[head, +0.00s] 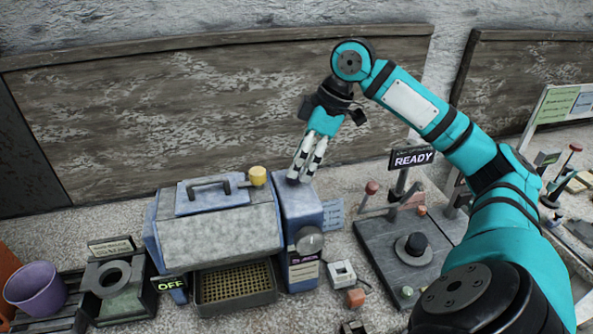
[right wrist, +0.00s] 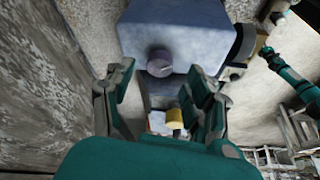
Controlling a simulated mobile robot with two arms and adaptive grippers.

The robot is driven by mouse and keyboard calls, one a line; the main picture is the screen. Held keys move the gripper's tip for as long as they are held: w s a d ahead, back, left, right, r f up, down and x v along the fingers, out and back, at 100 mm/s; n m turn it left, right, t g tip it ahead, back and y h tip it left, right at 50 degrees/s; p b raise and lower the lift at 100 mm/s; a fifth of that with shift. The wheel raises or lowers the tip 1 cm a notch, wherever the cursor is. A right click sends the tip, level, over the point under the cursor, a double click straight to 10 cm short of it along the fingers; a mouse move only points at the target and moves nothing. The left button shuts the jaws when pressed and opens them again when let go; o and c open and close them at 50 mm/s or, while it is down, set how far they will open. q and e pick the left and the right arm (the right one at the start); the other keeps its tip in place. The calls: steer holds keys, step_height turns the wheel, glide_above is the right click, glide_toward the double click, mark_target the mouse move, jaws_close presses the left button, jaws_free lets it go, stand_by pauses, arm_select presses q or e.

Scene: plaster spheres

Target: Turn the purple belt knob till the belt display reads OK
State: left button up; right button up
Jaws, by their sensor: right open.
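The purple knob (right wrist: 160,61) stands on the blue-grey housing (right wrist: 185,27) in the right wrist view. It lies between and beyond the fingers of my right gripper (right wrist: 166,84), which is open and appears apart from it. In the head view my right gripper (head: 299,177) points down over the housing top (head: 297,198) and hides the knob. A grey dial (head: 309,240) is on the housing's front. A small dark display (head: 303,257) with purple lettering sits below it, too small to read. A teal arm (right wrist: 291,83) shows in the wrist view; its dark end is unclear.
A yellow knob (head: 258,176) stands on the grey machine (head: 217,235) left of my gripper. A display reading READY (head: 412,158) stands to the right, beside a dark plate. Another display reads OFF (head: 170,285). A purple pot (head: 35,289) is at far left.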

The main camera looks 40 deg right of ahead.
steer(key=shift+x, duration=1.4)
steer(key=shift+c, duration=0.4)
steer(key=shift+c, duration=1.1)
jaws_close()
